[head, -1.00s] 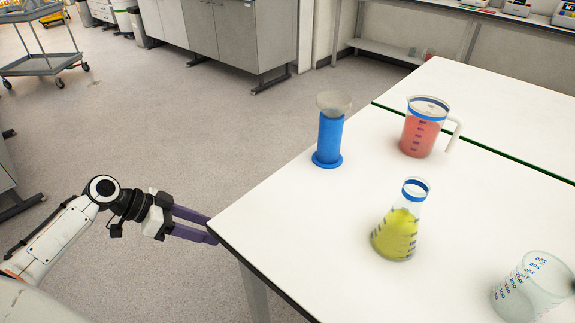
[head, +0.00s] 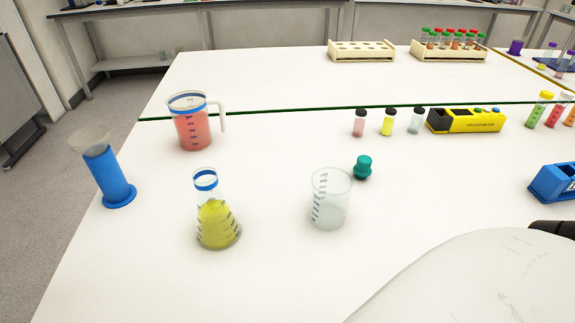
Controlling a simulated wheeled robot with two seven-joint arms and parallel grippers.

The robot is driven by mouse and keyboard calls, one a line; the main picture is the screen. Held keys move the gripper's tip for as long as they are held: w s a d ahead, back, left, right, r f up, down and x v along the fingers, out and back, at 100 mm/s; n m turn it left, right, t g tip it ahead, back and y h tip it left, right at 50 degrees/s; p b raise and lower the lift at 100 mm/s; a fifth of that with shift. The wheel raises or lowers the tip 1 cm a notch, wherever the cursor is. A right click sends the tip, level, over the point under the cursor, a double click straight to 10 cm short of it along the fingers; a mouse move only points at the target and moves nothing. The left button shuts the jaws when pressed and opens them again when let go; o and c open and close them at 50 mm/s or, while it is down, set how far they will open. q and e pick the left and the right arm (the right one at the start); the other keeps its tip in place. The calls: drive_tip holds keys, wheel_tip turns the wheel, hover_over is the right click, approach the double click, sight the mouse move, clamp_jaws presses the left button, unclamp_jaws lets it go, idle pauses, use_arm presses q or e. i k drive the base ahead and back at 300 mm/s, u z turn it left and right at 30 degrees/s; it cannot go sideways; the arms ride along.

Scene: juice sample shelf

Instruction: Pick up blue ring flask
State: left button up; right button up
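The blue ring flask (head: 216,218) is a conical glass flask with a blue ring at its neck and yellow liquid inside. It stands upright on the white table (head: 275,285), left of centre in the head view. Nothing touches it. My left gripper is out of view. A pale part of my own body fills the lower right corner, with a dark part at the right edge; no fingertips of my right gripper show.
A red-filled jug (head: 192,125) stands behind the flask and a blue cylinder (head: 110,178) to its left. An empty beaker (head: 332,203) and a teal stopper (head: 363,168) are to its right. Small vials (head: 388,122), a yellow colorimeter (head: 466,121) and racks (head: 361,51) stand farther back.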

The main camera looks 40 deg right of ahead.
sight(218, 228)
drive_tip(key=u, duration=0.3)
drive_tip(key=k, duration=1.35)
drive_tip(key=z, duration=1)
